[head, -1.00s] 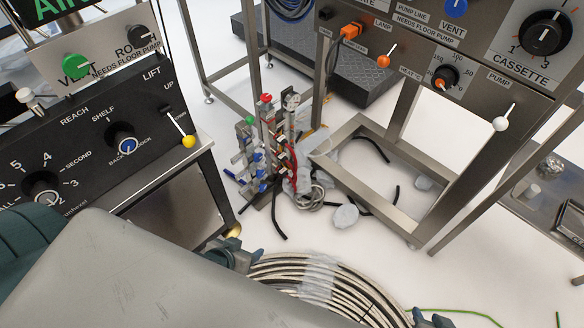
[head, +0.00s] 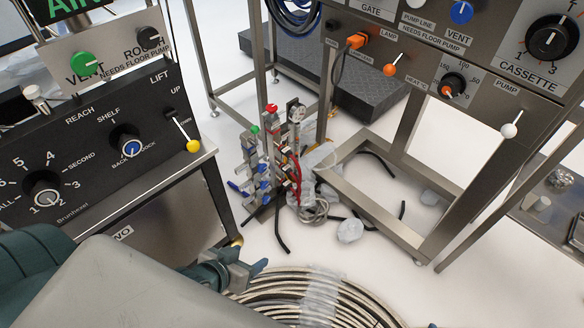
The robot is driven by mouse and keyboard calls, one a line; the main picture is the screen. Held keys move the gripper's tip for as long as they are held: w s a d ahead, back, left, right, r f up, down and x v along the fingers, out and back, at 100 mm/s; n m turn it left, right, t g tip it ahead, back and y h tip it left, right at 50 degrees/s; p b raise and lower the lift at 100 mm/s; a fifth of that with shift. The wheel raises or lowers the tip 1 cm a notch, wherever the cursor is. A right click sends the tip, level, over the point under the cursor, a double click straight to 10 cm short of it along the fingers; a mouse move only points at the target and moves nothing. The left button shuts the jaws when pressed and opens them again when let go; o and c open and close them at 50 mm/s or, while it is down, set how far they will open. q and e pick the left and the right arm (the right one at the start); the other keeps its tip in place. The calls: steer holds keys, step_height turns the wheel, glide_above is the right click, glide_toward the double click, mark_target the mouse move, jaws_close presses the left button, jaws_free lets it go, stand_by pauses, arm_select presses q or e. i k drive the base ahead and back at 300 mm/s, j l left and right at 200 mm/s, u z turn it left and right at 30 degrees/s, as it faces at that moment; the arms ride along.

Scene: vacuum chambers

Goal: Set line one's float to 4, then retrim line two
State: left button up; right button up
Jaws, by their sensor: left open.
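Which parts are line one and line two, and any float reading, are too small to tell. My left gripper (head: 250,276) is open and empty, low in the picture, in front of the rack and apart from it. My own grey arm link hides part of the lower left. My right gripper does not show clearly; only a tiny dark bit is at the bottom edge.
A black control panel (head: 80,150) with knobs stands left, a steel panel (head: 480,70) right.

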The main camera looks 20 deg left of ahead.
mark_target(265, 200)
steer(key=u, duration=1)
steer(key=k+z, duration=0.2)
